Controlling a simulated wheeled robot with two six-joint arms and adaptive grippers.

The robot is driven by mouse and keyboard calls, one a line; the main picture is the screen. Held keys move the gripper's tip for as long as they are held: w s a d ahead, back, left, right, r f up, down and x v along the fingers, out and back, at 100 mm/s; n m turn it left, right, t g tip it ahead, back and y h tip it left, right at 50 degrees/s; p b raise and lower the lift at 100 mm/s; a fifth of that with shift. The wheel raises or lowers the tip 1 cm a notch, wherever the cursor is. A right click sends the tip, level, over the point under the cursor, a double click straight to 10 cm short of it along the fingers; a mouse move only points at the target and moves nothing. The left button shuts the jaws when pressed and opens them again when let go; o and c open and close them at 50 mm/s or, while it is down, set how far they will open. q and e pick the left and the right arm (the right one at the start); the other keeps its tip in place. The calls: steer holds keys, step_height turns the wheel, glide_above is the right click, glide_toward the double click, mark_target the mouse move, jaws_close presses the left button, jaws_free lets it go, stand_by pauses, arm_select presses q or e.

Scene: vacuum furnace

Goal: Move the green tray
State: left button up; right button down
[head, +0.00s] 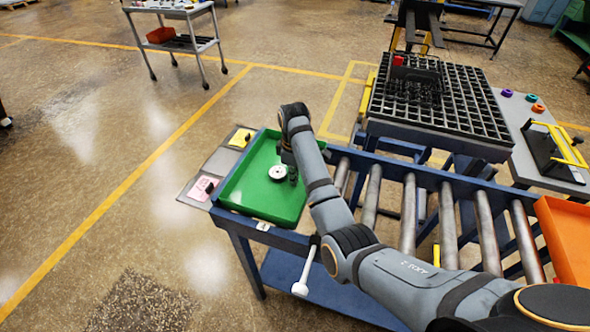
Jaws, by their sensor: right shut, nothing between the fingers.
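The green tray (235,198) lies on the left end of the blue roller conveyor table. A small round white part (278,173) with a dark centre shows inside it. My right arm reaches in from the lower right over the tray's right side. My right gripper (291,178) is shut and empty, low over the right part of the tray by the white part. The arm hides much of the gripper and the tray's right edge, so I cannot tell whether it touches the tray. My left gripper is not in view.
Bare rollers (408,215) run right to an orange tray (566,240). Behind them stands a dark grid fixture (440,100) with a red item on it. A grey side panel (198,187) holds small yellow and pink items. A cart (180,42) stands far back; floor at left is clear.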

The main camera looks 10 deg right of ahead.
steer(key=s+d, duration=0.1)
steer(key=s+d+p, duration=0.1)
steer(key=d, duration=0.1)
steer(key=shift+r, duration=0.1)
steer(key=shift+s+d, duration=0.15)
steer(key=shift+d, duration=0.05)
steer(key=shift+p, duration=0.3)
